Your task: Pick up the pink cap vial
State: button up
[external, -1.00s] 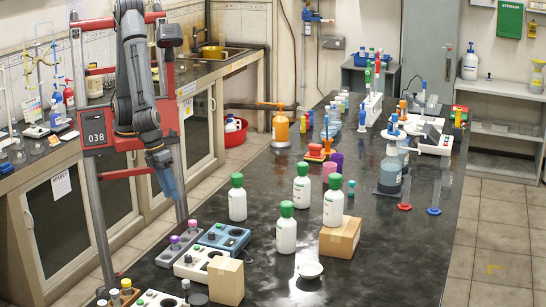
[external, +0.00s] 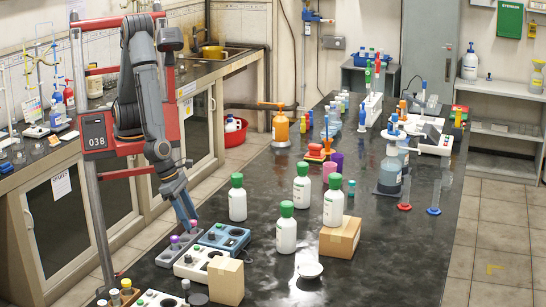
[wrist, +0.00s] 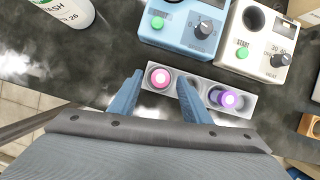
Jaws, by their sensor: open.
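The pink cap vial (wrist: 160,77) stands upright in a small pale rack (wrist: 251,106), seen from above in the wrist view. In the external view the vial (external: 193,227) is at the rack's far end. My gripper (wrist: 159,79) is open, with one blue finger left of the pink cap and the other to its right. The fingers look spread around the vial and not closed on it; their exact height is unclear. In the external view my gripper (external: 187,212) points down just above the rack's far end. The vial's lower part is hidden in the rack.
A purple cap vial (wrist: 228,99) shares the rack, close to the right finger. A blue device (wrist: 183,27) and a white heater device (wrist: 258,37) stand beside the rack. A white bottle with a green cap (external: 237,201) stands nearby on the dark bench.

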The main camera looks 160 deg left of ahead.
jog(key=shift+w+a+f, duration=0.15)
jog(key=shift+a+f, duration=0.1)
jog(key=shift+f, duration=0.35)
jog(key=c, duration=1.1)
